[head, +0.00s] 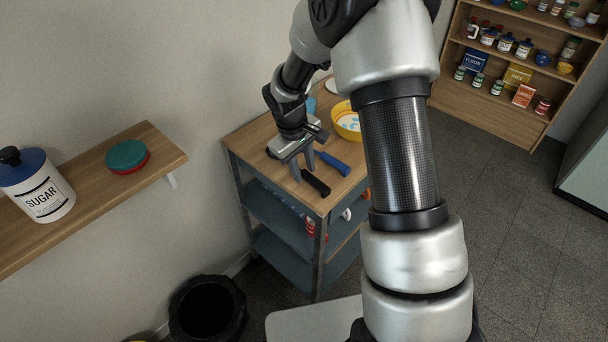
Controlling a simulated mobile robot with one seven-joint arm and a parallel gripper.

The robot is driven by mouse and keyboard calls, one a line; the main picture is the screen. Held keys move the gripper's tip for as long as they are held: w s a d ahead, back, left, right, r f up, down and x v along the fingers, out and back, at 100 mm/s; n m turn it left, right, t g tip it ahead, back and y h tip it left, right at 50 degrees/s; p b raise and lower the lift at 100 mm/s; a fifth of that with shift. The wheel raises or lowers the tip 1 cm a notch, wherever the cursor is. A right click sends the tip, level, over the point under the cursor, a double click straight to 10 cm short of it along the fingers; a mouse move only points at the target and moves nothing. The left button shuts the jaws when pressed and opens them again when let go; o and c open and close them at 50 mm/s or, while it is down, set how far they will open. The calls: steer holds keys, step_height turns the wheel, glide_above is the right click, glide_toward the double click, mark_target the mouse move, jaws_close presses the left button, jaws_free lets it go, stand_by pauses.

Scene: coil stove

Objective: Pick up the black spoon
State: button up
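A black handle-like bar (316,183), which looks like part of the black spoon, lies on the wooden top of the cart (318,204) near its front edge. Its upper-left end runs in behind my gripper, so the spoon's bowl is not clearly seen. A small dark patch shows just left of the gripper; I cannot tell whether it belongs to the spoon. My gripper (303,168) points down over the cart top, right at the bar's upper-left end. Its two fingers are apart, with nothing clearly held between them. I cannot tell whether they touch the bar.
A blue-handled utensil (332,163) lies just right of the gripper. A yellow bowl (346,122) stands behind it. A wall shelf with a sugar jar (40,188) and a teal-and-red container (127,156) is at left. A black bin (207,308) stands on the floor.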

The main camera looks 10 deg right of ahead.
mark_target(303, 172)
steer(key=shift+f, duration=0.3)
jaws_close()
step_height(303, 172, up, 10)
steer(key=shift+p, duration=0.45)
steer(key=shift+c, duration=1.5)
jaws_free()
jaws_close()
